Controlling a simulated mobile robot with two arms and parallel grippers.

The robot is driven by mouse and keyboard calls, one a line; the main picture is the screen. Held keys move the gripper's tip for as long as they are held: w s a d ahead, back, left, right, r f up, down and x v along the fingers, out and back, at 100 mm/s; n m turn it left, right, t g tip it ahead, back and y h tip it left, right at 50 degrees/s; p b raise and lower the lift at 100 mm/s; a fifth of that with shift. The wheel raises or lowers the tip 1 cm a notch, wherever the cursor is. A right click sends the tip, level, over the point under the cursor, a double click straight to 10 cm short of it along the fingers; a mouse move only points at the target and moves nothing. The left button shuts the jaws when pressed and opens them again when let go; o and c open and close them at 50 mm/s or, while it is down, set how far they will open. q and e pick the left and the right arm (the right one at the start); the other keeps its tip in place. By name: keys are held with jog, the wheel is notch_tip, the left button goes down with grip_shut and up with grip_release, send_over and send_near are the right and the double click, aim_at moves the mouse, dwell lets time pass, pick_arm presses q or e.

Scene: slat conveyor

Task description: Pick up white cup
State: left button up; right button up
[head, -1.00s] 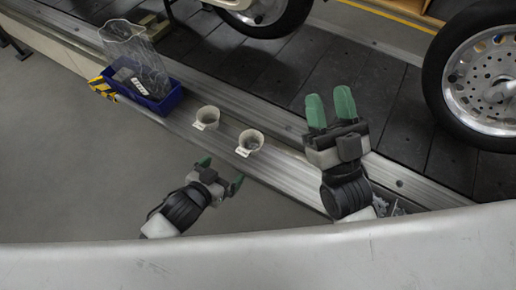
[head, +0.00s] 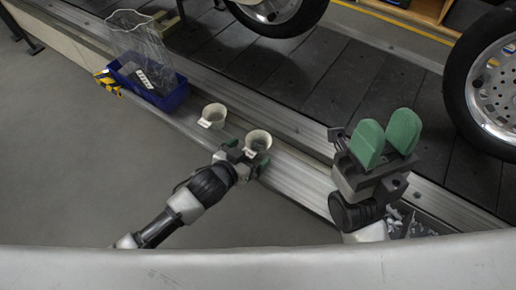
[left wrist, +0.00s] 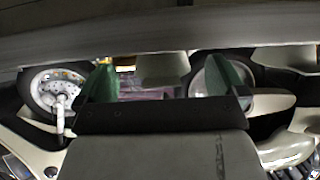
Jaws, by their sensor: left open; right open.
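Two white cups stand on the metal ledge along the conveyor in the head view. One white cup (head: 213,115) is at the left, and the other white cup (head: 258,140) is a little to its right and nearer. My left gripper (head: 247,153) is open just in front of the nearer cup, with its green fingertips close to the cup's lower part. I cannot tell whether they touch it. In the left wrist view my open left fingers (left wrist: 168,82) show with pale shapes between them that I cannot identify surely. My right gripper (head: 386,135) is open and empty, right of the cups.
A blue bin (head: 150,91) with a clear bag and dark items stands on the ledge at the left. A car wheel (head: 495,90) is at the right, and another wheel (head: 275,15) is at the top. The dark slats (head: 325,85) between are clear.

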aim_at(263, 138)
pick_arm(q)
jog(key=x, duration=0.2)
jog(key=shift+w+d+f+b, duration=0.15)
jog(key=shift+w+f+b, duration=0.1)
jog(key=shift+b, duration=0.1)
jog(key=shift+r, duration=0.1)
jog(key=c, duration=1)
jog(key=shift+r, duration=0.1)
